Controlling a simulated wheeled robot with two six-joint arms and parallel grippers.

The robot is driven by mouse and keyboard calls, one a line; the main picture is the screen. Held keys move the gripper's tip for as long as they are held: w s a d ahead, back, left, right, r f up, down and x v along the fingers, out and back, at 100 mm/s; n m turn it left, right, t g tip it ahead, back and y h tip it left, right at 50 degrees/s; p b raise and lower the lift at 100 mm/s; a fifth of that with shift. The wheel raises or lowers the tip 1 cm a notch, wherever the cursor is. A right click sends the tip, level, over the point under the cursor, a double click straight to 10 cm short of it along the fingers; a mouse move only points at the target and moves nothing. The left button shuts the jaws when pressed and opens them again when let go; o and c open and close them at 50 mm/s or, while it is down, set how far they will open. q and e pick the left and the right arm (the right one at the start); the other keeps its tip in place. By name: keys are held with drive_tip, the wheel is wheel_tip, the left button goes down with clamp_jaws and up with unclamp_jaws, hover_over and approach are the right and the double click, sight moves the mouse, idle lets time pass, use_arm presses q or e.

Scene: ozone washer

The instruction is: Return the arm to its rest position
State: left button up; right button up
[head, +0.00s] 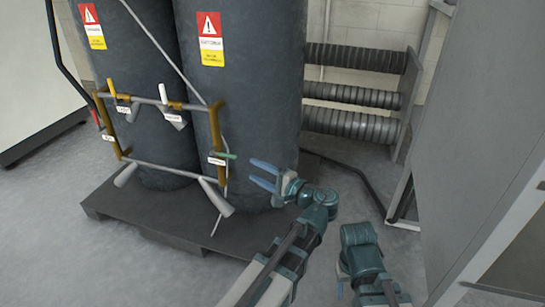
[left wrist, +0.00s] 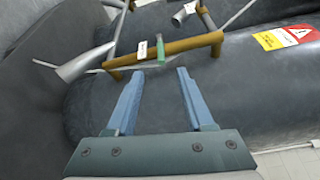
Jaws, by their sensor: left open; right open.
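My left gripper (head: 252,171) is open and empty in front of the right dark tank (head: 253,110). Its two blue fingers also show spread apart in the left wrist view (left wrist: 160,72). A green valve handle (head: 222,155) on the pipe frame is just left of the fingertips in the head view. In the left wrist view the green handle (left wrist: 160,52) appears beyond the gap between the fingers, with nothing held. My right arm (head: 361,259) is at the lower right. Only a blue sliver of its gripper (head: 340,290) shows at its left side.
Both tanks stand on a dark platform (head: 145,213). A pipe frame (head: 165,104) with orange brackets and several valve handles is in front of them. Ribbed pipes (head: 350,94) run along the back wall. A grey cabinet (head: 480,140) is close on the right. Floor is clear at lower left.

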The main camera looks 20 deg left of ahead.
use_arm(q)
drive_tip(key=s+d+f+n+g+h+p, duration=0.2)
drive_tip(key=s+d+g+h+p, duration=0.5)
drive_tip(key=s+d+h+p, duration=0.95)
wheel_tip(320, 180, up, 38)
drive_tip(key=d+y+p, duration=0.1)
drive_tip(key=d+p, duration=0.1)
drive_tip(key=p, duration=3.7)
drive_tip(key=shift+d+f+n, duration=0.25)
drive_tip(key=shift+d+n, duration=0.05)
drive_tip(key=shift+w+a+y, duration=0.1)
drive_tip(key=shift+y, duration=0.15)
